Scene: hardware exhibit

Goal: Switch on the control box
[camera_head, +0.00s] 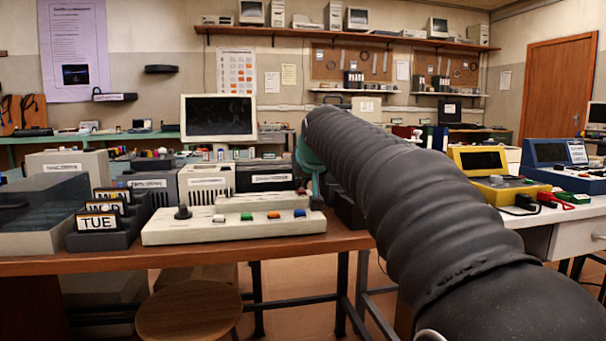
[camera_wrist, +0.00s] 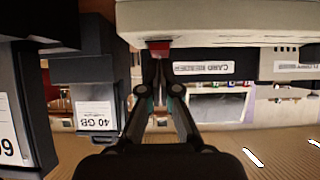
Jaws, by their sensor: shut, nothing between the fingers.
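An off-white box with a row of coloured buttons and a black joystick, seemingly the control box (camera_head: 160,232), lies on the wooden table in the head view. My gripper (camera_head: 316,201) is at its right end, mostly hidden behind my dark ribbed arm. In the wrist view, which is upside down, the pale box (camera_wrist: 225,14) fills the top edge. A small red part, perhaps a switch (camera_wrist: 158,46), sits on its edge. My gripper's closed fingertips (camera_wrist: 159,68) are right at this red part, with nothing between them. I cannot tell whether they touch it.
Black holders with a TUE card (camera_head: 97,222) and a grey tray (camera_head: 40,218) stand left of the box. Labelled devices and a monitor (camera_head: 218,118) are behind it. A yellow console (camera_head: 480,170) and a blue one (camera_head: 553,160) stand on the right-hand table.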

